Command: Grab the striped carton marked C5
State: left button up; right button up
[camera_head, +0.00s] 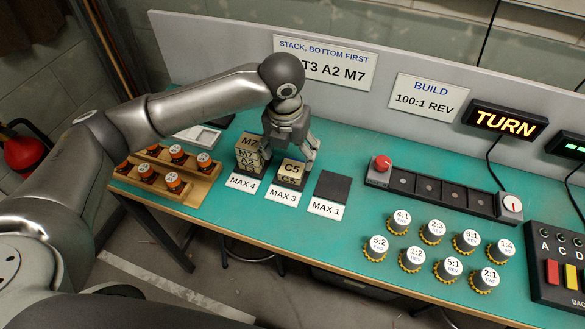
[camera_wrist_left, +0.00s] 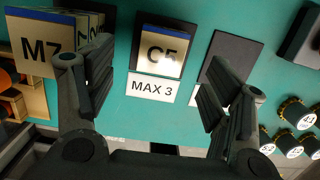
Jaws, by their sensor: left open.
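The carton marked C5 (camera_head: 290,170) is tan with black lettering and sits on the dark pad behind the MAX 3 label. My right gripper is not in view.
A carton stack topped by M7 (camera_head: 249,143) stands close left, behind MAX 4. An empty dark pad (camera_head: 333,187) lies right, behind MAX 1. A wooden rack (camera_head: 200,186) of dark jars is further left. Several gear knobs (camera_head: 416,259) and a red-button rail (camera_head: 430,190) are right.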

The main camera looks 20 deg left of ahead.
aim_at(292, 167)
pick_arm(q)
jog(key=shift+w+d+f+p, duration=0.15)
jog(key=shift+f+p, duration=0.1)
jog(key=shift+f, duration=1.15)
jog(key=shift+w+f+p, duration=0.15)
jog(key=shift+f+p, duration=0.05)
jog(key=shift+f, duration=1.15)
jog(key=c, duration=1.1)
